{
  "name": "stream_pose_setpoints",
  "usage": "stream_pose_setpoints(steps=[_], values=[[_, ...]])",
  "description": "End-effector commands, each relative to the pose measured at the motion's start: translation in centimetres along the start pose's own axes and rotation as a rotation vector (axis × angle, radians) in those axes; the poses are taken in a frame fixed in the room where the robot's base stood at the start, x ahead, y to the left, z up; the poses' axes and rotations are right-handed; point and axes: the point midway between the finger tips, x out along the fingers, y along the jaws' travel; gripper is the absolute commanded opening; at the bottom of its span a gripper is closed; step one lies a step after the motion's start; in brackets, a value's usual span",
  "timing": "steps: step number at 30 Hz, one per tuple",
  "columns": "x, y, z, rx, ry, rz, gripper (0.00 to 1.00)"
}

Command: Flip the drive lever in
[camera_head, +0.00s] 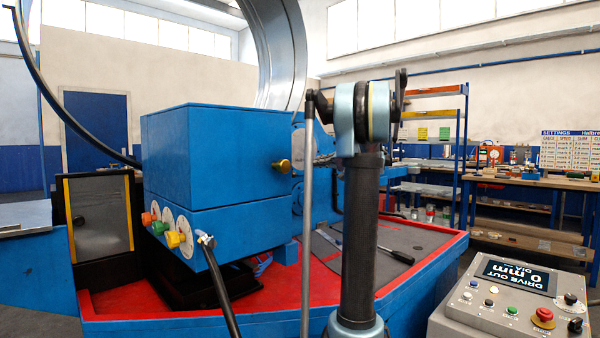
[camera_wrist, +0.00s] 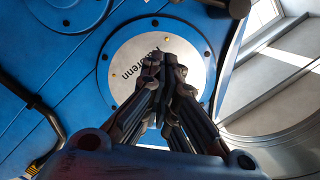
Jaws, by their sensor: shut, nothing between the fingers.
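I cannot tell for certain which part is the drive lever. In the wrist view a dark, round-ended part (camera_wrist: 228,7) at the top edge may belong to it. My gripper (camera_wrist: 168,62) is shut and empty in the wrist view. Its fingertips are in front of a round white plate (camera_wrist: 128,62) with black lettering on the blue machine, covering part of it. I cannot tell whether they touch it. In the head view my arm stands in front of the machine's right side, and I cannot make out the fingertips there.
The blue machine housing (camera_head: 215,165) has coloured knobs (camera_head: 173,239) and a brass knob (camera_head: 283,166). A large metal ring (camera_head: 290,55) rises behind it. A black-handled tool (camera_head: 395,255) lies on the deck. A control panel (camera_head: 510,305) stands front right, its display reading "DRIVE OUT 0 mm".

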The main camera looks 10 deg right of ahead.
Motion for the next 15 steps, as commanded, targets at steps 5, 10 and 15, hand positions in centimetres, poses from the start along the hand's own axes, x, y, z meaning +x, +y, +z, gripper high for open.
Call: stream_pose_setpoints(steps=[5, 10, 15], values=[[0.1, 0.0, 0.1, 0.000, -0.001, 0.001, 0.00], [0.9, -0.1, 0.1, 0.000, -0.004, -0.001, 0.00], [3.5, -0.1, 0.2, 0.000, -0.006, -0.002, 0.00]])
